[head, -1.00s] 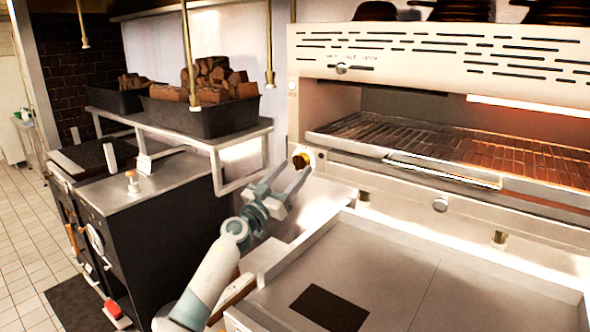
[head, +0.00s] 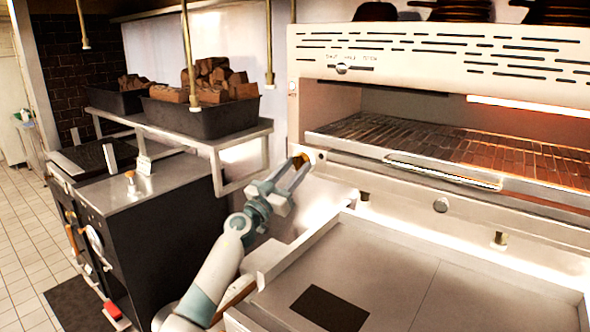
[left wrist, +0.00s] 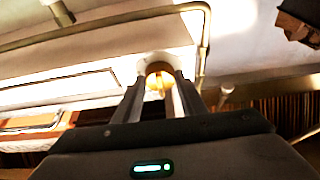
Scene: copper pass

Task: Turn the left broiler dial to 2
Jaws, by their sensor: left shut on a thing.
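The left broiler dial (head: 299,160) is a small brass-coloured knob at the left end of the broiler's (head: 345,178) front, below the grill rack. In the left wrist view the dial (left wrist: 158,80) shows bright gold between the fingers, with a pale ring around its far end. My left gripper (head: 297,166) reaches up to it from below left, its two fingers shut on the dial. The fingers cover part of the dial, and I cannot read any number on it. My right gripper is not in view.
A wire grill rack (head: 400,140) glows at its right end. A flat griddle (head: 400,260) lies in front. Black trays of firewood (head: 205,115) stand on a shelf at left, above a dark stove (head: 150,215). Brass pipes (head: 269,45) hang near the shelf.

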